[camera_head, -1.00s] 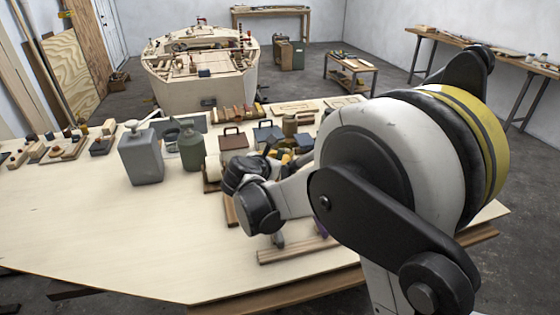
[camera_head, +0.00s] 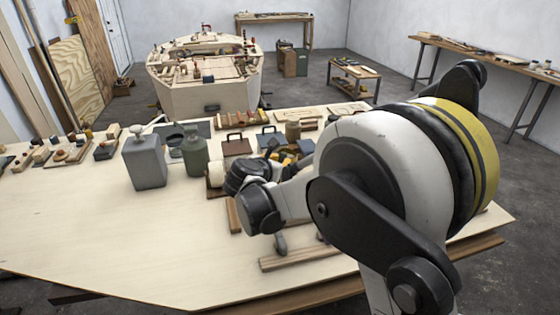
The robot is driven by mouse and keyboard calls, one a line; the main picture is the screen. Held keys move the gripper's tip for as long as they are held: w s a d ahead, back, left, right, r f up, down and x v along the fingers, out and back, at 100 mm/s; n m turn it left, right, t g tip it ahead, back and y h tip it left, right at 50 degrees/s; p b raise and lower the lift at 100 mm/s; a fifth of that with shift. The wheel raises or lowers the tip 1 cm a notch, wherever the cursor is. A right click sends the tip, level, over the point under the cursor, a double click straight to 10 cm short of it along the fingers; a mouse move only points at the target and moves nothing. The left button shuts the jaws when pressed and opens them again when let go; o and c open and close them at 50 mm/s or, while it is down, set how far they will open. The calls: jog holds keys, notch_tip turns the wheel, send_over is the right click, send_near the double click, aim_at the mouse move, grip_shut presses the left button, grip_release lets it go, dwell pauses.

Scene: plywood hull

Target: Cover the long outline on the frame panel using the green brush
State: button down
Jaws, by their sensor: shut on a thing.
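My arm reaches forward over the workbench from the right. Its dark wrist joints (camera_head: 258,200) are near the middle of the bench, above its surface. I cannot make out my gripper's fingers or what they hold; they are hidden behind my own arm links or lost among the things beyond. I cannot pick out the green brush. Two flat pale wooden panels lie at the bench's far edge, one (camera_head: 296,113) left of the other (camera_head: 348,109). The right one has faint shapes on it. I cannot tell whether either is the frame panel, and no long outline is clear.
A grey jug (camera_head: 145,163) and green canister (camera_head: 195,157) stand left of my wrist. A brown case (camera_head: 236,147) and blue case (camera_head: 270,138) are behind. A wooden strip (camera_head: 300,258) lies in front. The bench's front left (camera_head: 110,225) is bare. A boat hull (camera_head: 203,98) stands beyond.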

jog(key=shift+s+d, duration=0.15)
jog(key=shift+s, duration=0.45)
jog(key=shift+s, duration=0.1)
jog(key=shift+s+d, duration=0.2)
jog(key=shift+s, duration=0.35)
jog(key=shift+s+d, duration=0.15)
jog(key=shift+s, duration=0.35)
jog(key=shift+s+d, duration=0.3)
jog(key=shift+s, duration=0.65)
jog(key=shift+s, duration=0.1)
jog(key=shift+s+d, duration=0.25)
jog(key=shift+s, duration=0.55)
jog(key=shift+s, duration=0.1)
